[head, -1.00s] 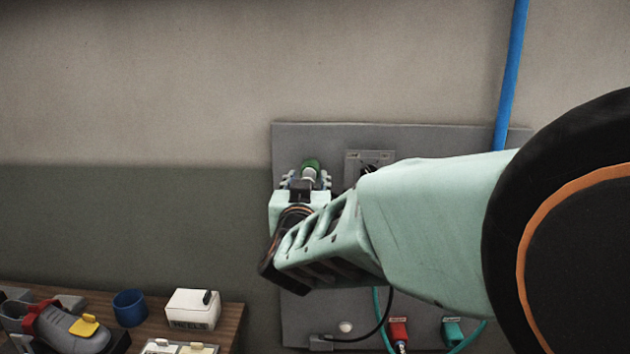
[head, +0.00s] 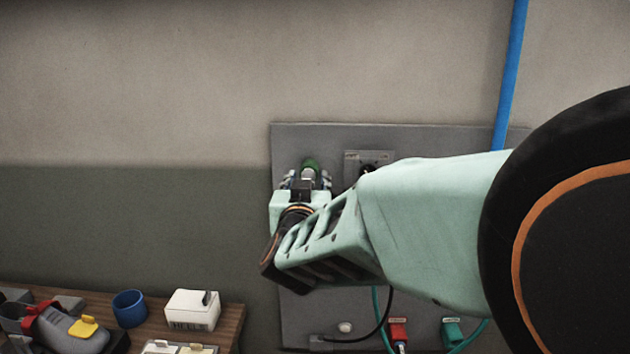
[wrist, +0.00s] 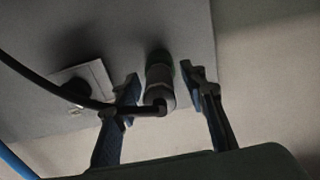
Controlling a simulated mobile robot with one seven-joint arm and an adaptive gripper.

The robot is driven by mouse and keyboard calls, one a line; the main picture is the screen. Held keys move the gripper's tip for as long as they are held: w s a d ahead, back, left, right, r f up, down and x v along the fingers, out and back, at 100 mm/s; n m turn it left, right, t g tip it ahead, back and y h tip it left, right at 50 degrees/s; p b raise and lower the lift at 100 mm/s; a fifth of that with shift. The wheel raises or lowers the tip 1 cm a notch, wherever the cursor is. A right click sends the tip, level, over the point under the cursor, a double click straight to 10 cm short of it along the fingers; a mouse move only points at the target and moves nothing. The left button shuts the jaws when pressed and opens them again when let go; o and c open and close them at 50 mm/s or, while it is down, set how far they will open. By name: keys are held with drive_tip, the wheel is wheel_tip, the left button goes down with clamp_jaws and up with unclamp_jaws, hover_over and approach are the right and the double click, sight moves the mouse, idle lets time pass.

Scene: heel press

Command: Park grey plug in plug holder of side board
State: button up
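The grey plug (wrist: 159,92) stands between my fingers in the wrist view, its far end against the side board (wrist: 135,35). A black cable bends away from its near end to the left. My gripper (wrist: 163,88) is open around the plug, with a narrow gap showing on each side. In the head view my gripper (head: 308,179) is at the upper left of the side board (head: 400,135). A green round part (head: 310,163) shows just beyond the fingers. The plug holder itself is mostly hidden, so I cannot tell how deep the plug sits.
A grey socket plate (head: 370,158) is right of my gripper. Red (head: 398,332) and green (head: 452,331) connectors are low on the board. A blue pipe (head: 511,75) runs up the wall. A wooden table (head: 232,325) with a blue cup (head: 129,308) is lower left.

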drive_tip(key=shift+c, duration=0.2)
clamp_jaws()
drive_tip(key=shift+s, duration=0.15)
idle(0.3)
drive_tip(key=shift+s+r+p, duration=0.15)
drive_tip(key=shift+s+p, duration=0.5)
drive_tip(key=shift+s, duration=2.25)
drive_tip(key=shift+a, duration=0.1)
wheel_tip(320, 180, down, 28)
drive_tip(key=s+b, duration=0.2)
drive_tip(key=b, duration=2.2)
drive_tip(key=shift+a, duration=0.2)
drive_tip(key=shift+r, duration=0.1)
